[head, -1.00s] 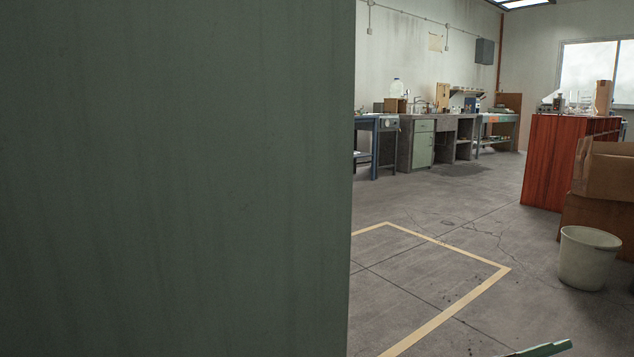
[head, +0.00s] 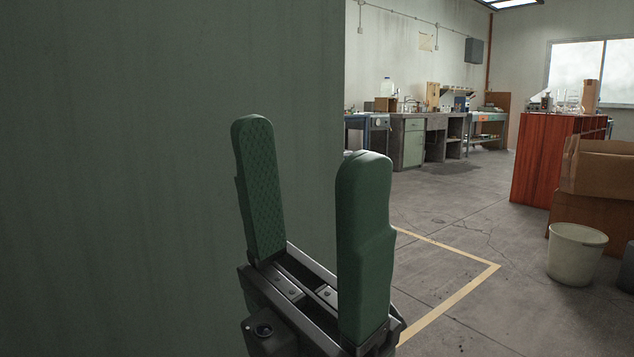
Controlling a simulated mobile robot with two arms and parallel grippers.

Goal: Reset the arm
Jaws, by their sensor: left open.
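My left gripper (head: 306,150) stands upright in the lower middle of the head view. Its two green fingers are apart, with nothing between them. Its left finger shows in front of a large grey-green panel, and its right finger shows in front of the floor and the panel's edge. I cannot tell how far the gripper is from the panel. My right gripper is not in view.
The grey-green panel (head: 120,180) fills the left half. A concrete bench (head: 412,145) stands along the back wall. A red-brown cabinet (head: 550,160), cardboard boxes (head: 600,170) and a pale bucket (head: 576,255) stand at the right. The floor between is clear, with yellow tape (head: 455,297).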

